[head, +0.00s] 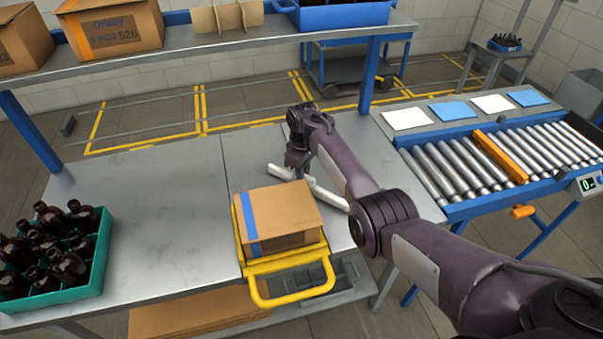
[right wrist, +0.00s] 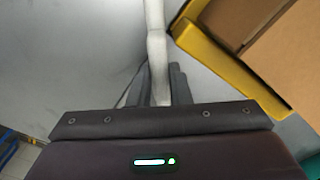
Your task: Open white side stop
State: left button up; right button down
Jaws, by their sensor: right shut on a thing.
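The white side stop (head: 325,193) is a slim white bar on the grey table, just right of and behind the cardboard box (head: 280,212). My right gripper (head: 297,172) reaches down and is shut on the bar near its far end. In the right wrist view the white side stop (right wrist: 155,45) runs down between the dark fingers (right wrist: 160,85), with the box and yellow frame at its right. The bar's near end is partly hidden by my right arm. My left gripper is not in view.
The box sits in a yellow frame (head: 290,300) with a front handle. A green crate (head: 95,275) of amber bottles stands at the left. A roller conveyor (head: 470,170) with an orange bar is at the right. The table's middle left is clear.

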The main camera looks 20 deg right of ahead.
jog(key=shift+r+n, duration=0.1)
jog(key=shift+n, duration=0.7)
jog(key=shift+s+a+n+p, duration=0.1)
jog(key=shift+n+p, duration=0.2)
jog(key=shift+n, duration=0.1)
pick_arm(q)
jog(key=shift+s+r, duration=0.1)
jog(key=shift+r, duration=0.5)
pick_arm(e)
jog(key=shift+s+a+n, duration=0.1)
jog(key=shift+n, duration=0.7)
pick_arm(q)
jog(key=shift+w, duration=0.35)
pick_arm(e)
jog(key=c, duration=1.3)
grip_release()
jog(key=shift+c, duration=0.2)
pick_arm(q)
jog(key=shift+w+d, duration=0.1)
pick_arm(e)
jog(key=shift+f, duration=0.25)
